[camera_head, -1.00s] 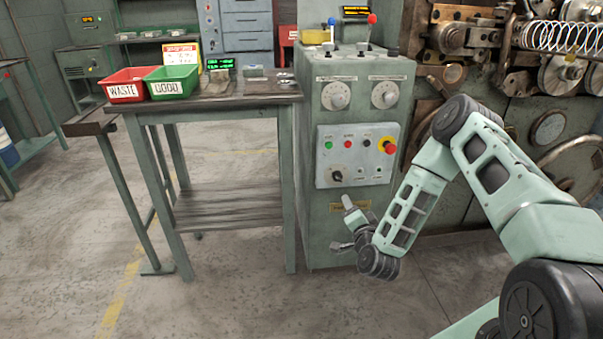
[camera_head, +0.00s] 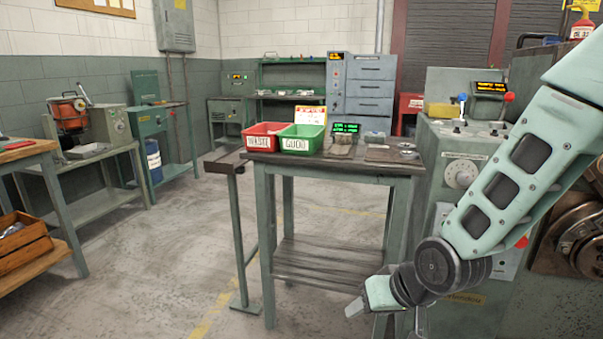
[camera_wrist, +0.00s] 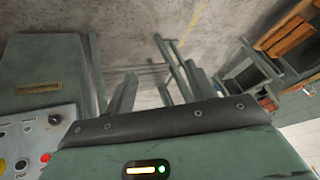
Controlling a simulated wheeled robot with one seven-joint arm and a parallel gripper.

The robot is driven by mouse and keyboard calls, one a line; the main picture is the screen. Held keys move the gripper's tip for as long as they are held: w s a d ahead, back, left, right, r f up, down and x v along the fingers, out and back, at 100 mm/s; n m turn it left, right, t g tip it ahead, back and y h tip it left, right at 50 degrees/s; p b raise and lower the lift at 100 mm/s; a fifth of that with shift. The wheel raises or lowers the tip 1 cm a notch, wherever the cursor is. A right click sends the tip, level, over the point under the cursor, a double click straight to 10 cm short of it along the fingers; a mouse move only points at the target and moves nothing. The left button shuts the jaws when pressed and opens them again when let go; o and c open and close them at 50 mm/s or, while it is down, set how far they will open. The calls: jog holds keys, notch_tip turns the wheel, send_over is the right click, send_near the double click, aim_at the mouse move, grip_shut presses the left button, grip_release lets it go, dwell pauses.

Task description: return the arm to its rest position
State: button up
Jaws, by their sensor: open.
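My arm (camera_head: 510,165) comes in from the right in the head view, bent at a dark elbow joint. It hangs down in front of the grey-green control cabinet (camera_head: 460,172). My gripper (camera_head: 378,297) is low, beside the right front leg of the work table, and is partly hidden by my own wrist there. In the wrist view the two fingers of my gripper (camera_wrist: 161,88) are apart, with nothing between them. Behind them are the concrete floor and table legs.
The work table (camera_head: 330,168) holds a red WASTE bin (camera_head: 263,138), a green GOOD bin (camera_head: 300,140) and a small display (camera_head: 345,128).

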jog(key=s+d+r+n+g+h, duration=0.1)
jog(key=s+r+n+g+h, duration=0.2)
jog(key=s, duration=0.8)
jog(key=s+r+n+g, duration=0.25)
jog(key=s+r, duration=0.35)
jog(key=s, duration=0.5)
notch_tip(320, 180, up, 16)
jog(key=p, duration=1.6)
jog(key=shift+w+p, duration=0.2)
jog(key=shift+p, duration=0.1)
jog(key=shift+d, duration=0.1)
